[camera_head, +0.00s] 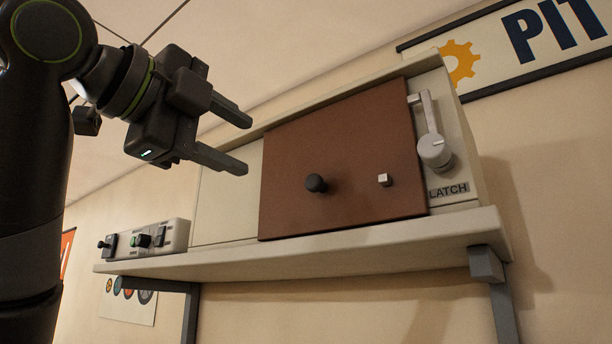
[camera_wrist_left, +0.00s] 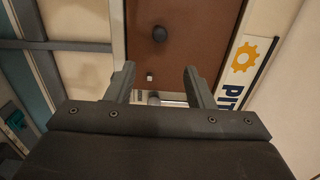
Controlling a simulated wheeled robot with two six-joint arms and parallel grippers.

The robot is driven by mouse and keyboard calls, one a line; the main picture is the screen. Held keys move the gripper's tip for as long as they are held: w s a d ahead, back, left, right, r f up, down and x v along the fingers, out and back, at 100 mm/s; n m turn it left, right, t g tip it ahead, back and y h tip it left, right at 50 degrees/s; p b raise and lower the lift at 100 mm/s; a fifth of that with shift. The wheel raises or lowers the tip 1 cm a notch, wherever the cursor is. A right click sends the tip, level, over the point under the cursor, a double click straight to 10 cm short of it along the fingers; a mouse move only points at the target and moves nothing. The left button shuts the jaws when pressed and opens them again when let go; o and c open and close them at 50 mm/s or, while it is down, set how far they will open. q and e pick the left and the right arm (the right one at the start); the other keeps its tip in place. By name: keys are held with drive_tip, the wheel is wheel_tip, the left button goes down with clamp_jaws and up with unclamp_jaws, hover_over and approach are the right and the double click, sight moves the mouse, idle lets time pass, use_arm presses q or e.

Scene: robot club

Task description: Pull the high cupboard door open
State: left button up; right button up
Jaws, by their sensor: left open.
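The high cupboard has a brown door (camera_head: 345,150) that sits flat in its cream front and looks closed. A round black knob (camera_head: 316,184) sticks out near the door's middle, and a small pale square block (camera_head: 385,180) sits to its right. A grey latch lever (camera_head: 432,140) with a round hub is to the right of the door, above a LATCH label. My left gripper (camera_head: 242,145) is open and empty, up and left of the knob and apart from it. In the left wrist view the door (camera_wrist_left: 200,35) and knob (camera_wrist_left: 159,34) show beyond the open fingers (camera_wrist_left: 158,80). My right gripper is not in view.
The cupboard stands on a cream shelf (camera_head: 330,250) held by grey brackets (camera_head: 487,265). A control box (camera_head: 150,238) with knobs and switches stands at the shelf's left end. A PIT sign (camera_head: 520,45) hangs on the wall at upper right.

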sight(311, 182)
use_arm(q)
drive_tip(key=p+x, duration=0.6)
drive_tip(key=x, duration=0.9)
drive_tip(key=shift+w+d, duration=0.25)
drive_tip(key=shift+w, duration=0.05)
drive_tip(key=shift+f, duration=0.1)
clamp_jaws()
